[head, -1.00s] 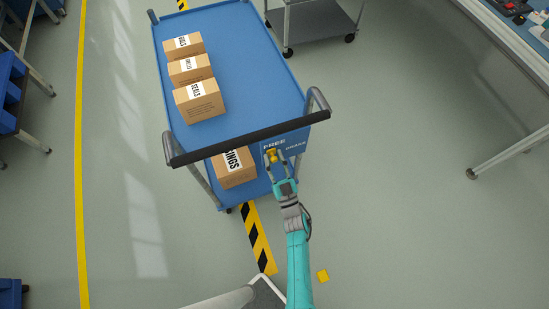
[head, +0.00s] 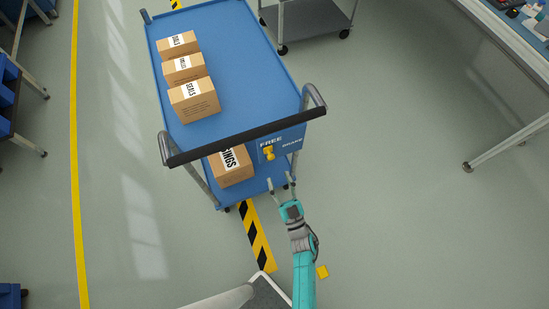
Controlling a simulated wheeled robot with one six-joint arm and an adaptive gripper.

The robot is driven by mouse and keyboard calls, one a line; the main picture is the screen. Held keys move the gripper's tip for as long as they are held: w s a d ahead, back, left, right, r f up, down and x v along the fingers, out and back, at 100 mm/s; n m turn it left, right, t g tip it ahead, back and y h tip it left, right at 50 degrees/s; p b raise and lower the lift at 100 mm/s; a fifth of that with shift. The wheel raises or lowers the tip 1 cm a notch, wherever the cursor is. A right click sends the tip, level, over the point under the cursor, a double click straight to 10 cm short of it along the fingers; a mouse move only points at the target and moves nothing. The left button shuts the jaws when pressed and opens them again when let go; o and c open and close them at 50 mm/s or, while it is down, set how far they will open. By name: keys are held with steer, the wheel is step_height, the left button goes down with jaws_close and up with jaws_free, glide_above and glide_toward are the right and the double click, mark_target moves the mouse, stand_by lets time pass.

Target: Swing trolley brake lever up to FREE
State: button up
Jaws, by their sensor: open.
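The blue trolley (head: 282,85) stands ahead with a black push bar (head: 250,136) across its near end. Below the bar, a blue panel bears the words FREE and BRAKE. The yellow brake lever (head: 268,153) sits on this panel just under the word FREE, left of BRAKE. Its exact angle is too small to tell. My gripper (head: 281,181) is open and empty, in front of and below the lever in the picture, apart from it, with its two fingers spread.
Several cartons stand on the trolley's top deck, and another carton (head: 231,166) is on its lower shelf. A grey cart (head: 308,17) stands behind at the right. A workbench (head: 510,40) is at the far right. Floor on the trolley's right is clear.

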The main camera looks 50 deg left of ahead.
steer(key=shift+v, duration=1.9)
